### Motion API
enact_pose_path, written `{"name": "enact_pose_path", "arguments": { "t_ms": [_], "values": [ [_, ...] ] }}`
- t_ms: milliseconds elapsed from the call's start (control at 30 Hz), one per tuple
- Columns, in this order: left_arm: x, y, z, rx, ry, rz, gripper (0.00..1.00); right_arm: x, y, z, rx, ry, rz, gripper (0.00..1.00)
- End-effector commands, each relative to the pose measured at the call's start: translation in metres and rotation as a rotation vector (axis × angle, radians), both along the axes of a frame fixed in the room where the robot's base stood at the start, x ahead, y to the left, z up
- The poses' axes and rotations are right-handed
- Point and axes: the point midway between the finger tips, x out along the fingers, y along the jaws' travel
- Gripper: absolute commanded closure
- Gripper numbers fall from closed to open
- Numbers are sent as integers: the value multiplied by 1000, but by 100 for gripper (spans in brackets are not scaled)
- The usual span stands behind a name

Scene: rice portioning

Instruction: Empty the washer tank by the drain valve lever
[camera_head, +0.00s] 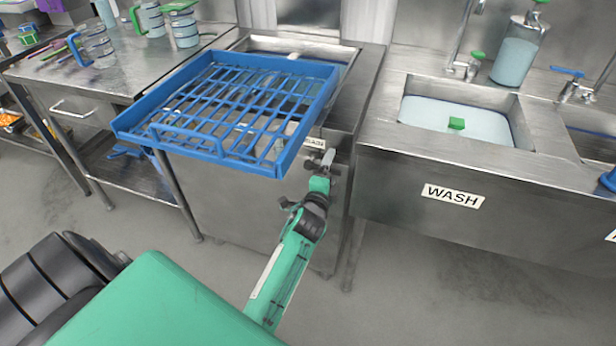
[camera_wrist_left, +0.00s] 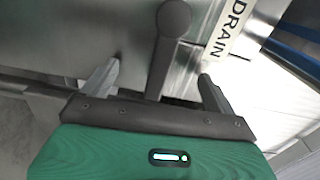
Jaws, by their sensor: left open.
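The washer tank (camera_head: 354,88) is a steel unit with an open top, partly covered by a blue rack. A label reading DRAIN (camera_wrist_left: 228,30) is on its front and shows partly in the head view (camera_head: 314,142). The drain valve lever (camera_wrist_left: 160,65) is a grey bar with a round knob. In the left wrist view it lies between the two fingers of my left gripper (camera_wrist_left: 157,83), with gaps visible on both sides. In the head view my left gripper (camera_head: 322,161) is at the tank's front, just below the label. My right gripper is not in view.
The blue rack (camera_head: 140,125) juts out over the tank's front. A sink labelled WASH (camera_head: 453,196) stands to the right, with a green block (camera_head: 456,123) in its basin. A steel table (camera_head: 60,70) with several measuring jugs stands left. The floor in front is clear.

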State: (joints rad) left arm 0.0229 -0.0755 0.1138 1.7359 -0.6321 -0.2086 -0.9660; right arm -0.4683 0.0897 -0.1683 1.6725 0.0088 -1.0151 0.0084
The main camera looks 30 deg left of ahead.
Motion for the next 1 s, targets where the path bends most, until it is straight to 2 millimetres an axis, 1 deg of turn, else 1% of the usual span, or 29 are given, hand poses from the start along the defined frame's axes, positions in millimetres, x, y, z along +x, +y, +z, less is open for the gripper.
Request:
{"name": "enact_pose_path", "arguments": {
  "t_ms": [233, 700, 833, 1000],
  "values": [
    [-24, -6, 1, 0, 2, 1, 9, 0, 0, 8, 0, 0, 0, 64],
    [-69, -17, 1, 0, 2, 1, 9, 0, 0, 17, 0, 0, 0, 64],
    [-75, -18, 1, 0, 1, 0, 9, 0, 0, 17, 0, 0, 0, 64],
    [-75, -18, 1, 0, 0, 0, 9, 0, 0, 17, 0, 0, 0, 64]
  ]
}}
